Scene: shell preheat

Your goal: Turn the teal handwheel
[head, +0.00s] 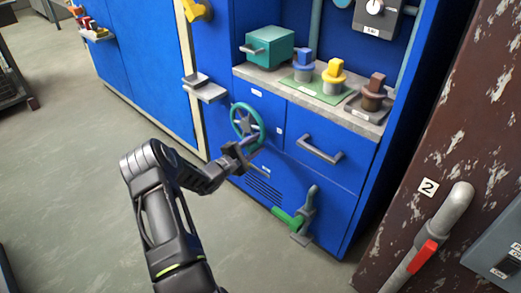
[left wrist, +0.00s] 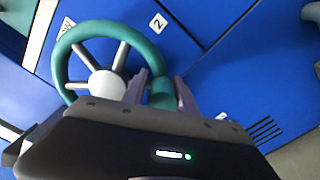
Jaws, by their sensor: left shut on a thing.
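The teal handwheel (head: 236,119) is mounted on the front of the blue cabinet, with a grey hub and spokes. In the left wrist view the handwheel (left wrist: 66,50) fills the upper left, and its rim passes between the fingers. In the left wrist view the left gripper (left wrist: 162,95) has one finger on each side of the rim. Part of the lower wheel is hidden behind the gripper. My right gripper is not in view.
A grey shelf (head: 210,91) juts out left of the wheel. A drawer handle (head: 320,150) is at its right, and a green-handled lever (head: 288,217) is below. Several knobbed pieces and a teal box (head: 271,47) stand on the counter. Open floor lies left.

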